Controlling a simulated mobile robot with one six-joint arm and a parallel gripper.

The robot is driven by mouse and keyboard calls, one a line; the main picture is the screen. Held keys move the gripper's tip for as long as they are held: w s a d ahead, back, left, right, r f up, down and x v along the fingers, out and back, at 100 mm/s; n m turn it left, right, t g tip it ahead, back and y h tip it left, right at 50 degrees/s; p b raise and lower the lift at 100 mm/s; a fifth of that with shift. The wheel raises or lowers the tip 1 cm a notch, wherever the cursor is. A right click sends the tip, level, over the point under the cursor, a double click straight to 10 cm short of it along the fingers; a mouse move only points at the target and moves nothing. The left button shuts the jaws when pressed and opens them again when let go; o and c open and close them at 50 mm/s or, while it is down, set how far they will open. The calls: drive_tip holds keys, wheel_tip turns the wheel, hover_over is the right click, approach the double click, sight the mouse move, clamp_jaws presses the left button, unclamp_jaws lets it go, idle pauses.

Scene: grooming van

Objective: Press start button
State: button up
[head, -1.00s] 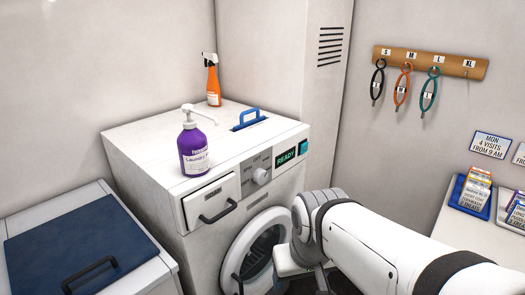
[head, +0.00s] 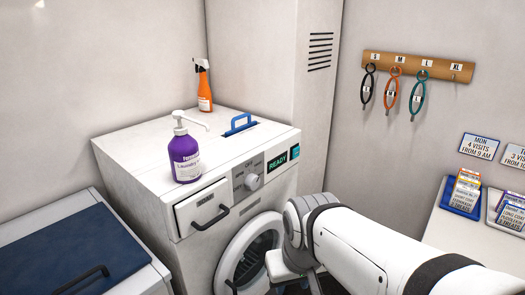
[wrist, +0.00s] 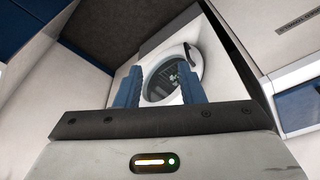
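The white washing machine (head: 160,140) stands at centre in the head view. Its front panel carries a lit READY display (head: 278,162), with a small teal button (head: 295,152) at the display's right end. A round white knob (head: 253,181) is left of the display. My gripper is mostly hidden by my arm in the head view, low in front of the machine and below the panel. In the wrist view, my gripper (wrist: 160,85) shows two blue fingers apart with nothing between them. The round machine door (wrist: 172,78) appears beyond them; the button cannot be made out there.
A purple pump bottle (head: 184,155), an orange spray bottle (head: 204,88) and a blue handle (head: 240,125) are on the machine's top. A blue-topped cabinet (head: 60,250) is at left. A counter with card trays (head: 462,196) is at right. A rack with collars (head: 418,64) hangs above.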

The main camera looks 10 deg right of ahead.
clamp_jaws()
idle(1.1)
